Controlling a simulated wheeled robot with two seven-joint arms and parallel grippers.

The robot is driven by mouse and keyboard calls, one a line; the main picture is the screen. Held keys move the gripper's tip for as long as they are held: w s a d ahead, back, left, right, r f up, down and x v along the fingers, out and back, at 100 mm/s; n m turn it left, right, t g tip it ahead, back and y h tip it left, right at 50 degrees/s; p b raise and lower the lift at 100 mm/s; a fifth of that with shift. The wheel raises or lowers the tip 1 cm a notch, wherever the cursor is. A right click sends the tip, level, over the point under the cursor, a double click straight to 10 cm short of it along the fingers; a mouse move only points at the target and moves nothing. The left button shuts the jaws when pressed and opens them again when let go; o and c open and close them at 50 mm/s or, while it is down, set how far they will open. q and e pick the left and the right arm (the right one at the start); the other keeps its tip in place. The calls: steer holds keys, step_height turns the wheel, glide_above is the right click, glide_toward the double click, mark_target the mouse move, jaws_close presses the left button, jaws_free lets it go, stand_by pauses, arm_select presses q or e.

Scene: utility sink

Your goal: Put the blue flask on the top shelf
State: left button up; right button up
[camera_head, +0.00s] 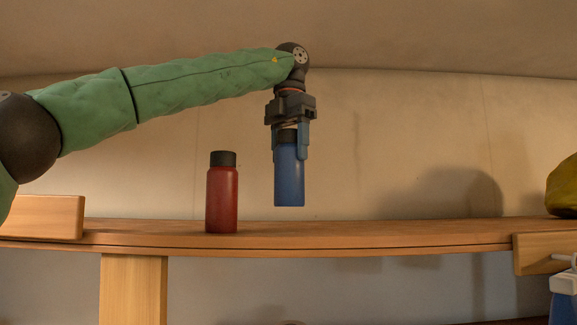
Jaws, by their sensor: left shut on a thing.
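The blue flask (289,180) hangs upright from my left gripper (290,145), its dark cap between the fingers. My left gripper points down and is shut on the flask near its top. The flask's base appears a little above the wooden top shelf (350,236), with a gap showing below it. My left arm comes in from the left, above the shelf. My right gripper is not in view.
A red flask (222,200) with a black cap stands upright on the shelf, left of the blue flask. A yellow-green object (563,187) sits at the far right. The shelf between the blue flask and that object is clear.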

mark_target(289, 172)
arm_select(q)
steer(key=shift+w+a+f, duration=0.1)
steer(key=shift+w+f, duration=0.3)
steer(key=shift+w, duration=0.1)
steer(key=shift+w+f, duration=0.3)
steer(key=shift+f, duration=0.5)
steer(key=shift+s+f+p, duration=0.25)
steer(key=shift+f+p, duration=0.3)
steer(key=shift+f, duration=0.35)
steer(key=shift+w+f, duration=0.1)
steer(key=shift+f, duration=0.2)
steer(key=shift+f, duration=0.1)
steer(key=o, duration=1.2)
steer(key=shift+r, duration=6.15)
